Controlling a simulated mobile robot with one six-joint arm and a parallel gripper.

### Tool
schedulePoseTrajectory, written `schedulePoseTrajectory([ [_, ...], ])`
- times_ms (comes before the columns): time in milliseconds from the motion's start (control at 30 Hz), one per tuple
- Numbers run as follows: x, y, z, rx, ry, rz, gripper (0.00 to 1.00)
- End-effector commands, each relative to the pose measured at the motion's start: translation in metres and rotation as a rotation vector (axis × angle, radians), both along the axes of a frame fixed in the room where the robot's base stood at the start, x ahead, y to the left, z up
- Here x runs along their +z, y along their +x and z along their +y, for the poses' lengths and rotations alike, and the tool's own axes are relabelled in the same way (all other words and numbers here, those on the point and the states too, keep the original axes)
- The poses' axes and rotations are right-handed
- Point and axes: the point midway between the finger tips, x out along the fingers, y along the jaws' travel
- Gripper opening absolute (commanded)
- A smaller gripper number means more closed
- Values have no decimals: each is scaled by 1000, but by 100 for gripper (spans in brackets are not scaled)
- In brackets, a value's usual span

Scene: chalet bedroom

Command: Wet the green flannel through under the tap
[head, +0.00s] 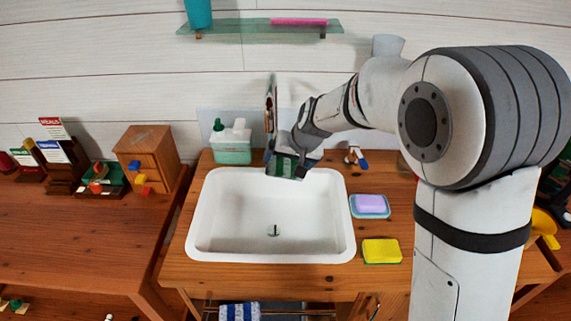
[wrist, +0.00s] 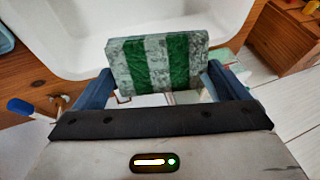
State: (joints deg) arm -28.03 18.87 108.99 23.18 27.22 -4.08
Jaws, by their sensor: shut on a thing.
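My gripper (head: 292,155) is above the back edge of the white basin (head: 205,215). In the wrist view, my gripper (wrist: 155,85) is shut on the green flannel (wrist: 176,62), a flat folded pad with green and mottled pale-grey stripes. The flannel (head: 281,163) shows small and dark in the head view, over the basin's back rim. I cannot make out the tap clearly; my gripper and arm cover the back middle of the basin. No running water shows, and I cannot tell whether the flannel is wet.
A soap dispenser (head: 232,143) stands behind the basin's left corner. A purple soap on a blue dish (head: 370,206) and a yellow sponge (head: 382,251) lie to the right. A small blue-ended item (head: 356,157) sits behind right. A glass shelf (head: 235,28) hangs above. The basin's inside is clear.

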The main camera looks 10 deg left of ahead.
Motion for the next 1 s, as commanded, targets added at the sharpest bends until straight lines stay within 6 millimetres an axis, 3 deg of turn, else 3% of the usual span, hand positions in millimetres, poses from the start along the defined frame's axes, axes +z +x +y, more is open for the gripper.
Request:
schedulePoseTrajectory([
  [400,0,9,-7,-1,1,-1,76],
  [1000,0,-1,1,0,1,0,76],
])
